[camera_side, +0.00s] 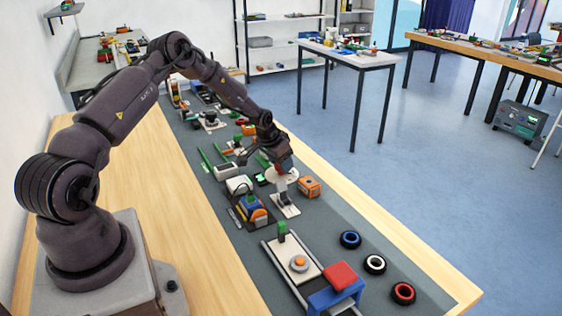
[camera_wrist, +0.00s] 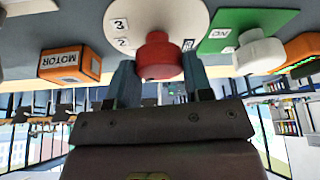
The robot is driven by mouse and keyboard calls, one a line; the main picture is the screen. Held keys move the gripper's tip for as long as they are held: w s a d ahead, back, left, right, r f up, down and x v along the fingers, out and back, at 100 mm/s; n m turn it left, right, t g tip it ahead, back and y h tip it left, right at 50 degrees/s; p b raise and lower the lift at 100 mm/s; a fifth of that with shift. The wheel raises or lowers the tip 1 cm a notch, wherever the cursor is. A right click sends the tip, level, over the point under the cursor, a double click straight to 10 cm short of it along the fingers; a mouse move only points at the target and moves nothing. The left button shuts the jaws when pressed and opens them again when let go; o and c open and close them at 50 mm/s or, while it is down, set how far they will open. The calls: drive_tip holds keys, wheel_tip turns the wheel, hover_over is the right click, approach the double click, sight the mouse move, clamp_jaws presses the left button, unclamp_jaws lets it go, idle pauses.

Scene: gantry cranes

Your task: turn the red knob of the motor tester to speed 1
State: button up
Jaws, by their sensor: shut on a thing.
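The red knob (camera_wrist: 158,57) is in the middle of the wrist view, on the front of a round white dial (camera_wrist: 187,18). The labels 3 and 2 show on the dial left of the knob, and another label, hard to read, is on its right. No pointer mark on the knob is clear. My gripper (camera_wrist: 160,72) has one finger on each side of the knob and is shut on it. In the side view my gripper (camera_side: 281,163) is at the white dial (camera_side: 289,174), which stands upright on a small white base (camera_side: 286,206). The arm hides part of the dial there.
An orange motor box (camera_wrist: 70,63) is beside the dial, also in the side view (camera_side: 309,187). A green plate (camera_wrist: 245,27) with a white knob (camera_wrist: 258,54) stands on the dial's other side. Several parts crowd the grey mat (camera_side: 215,205); blue, white and red-centred rings lie nearer.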

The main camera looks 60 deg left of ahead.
drive_tip(key=shift+m, duration=0.5)
drive_tip(key=o, duration=0.9)
drive_tip(key=v, duration=1.3)
drive_tip(key=shift+a, duration=0.25)
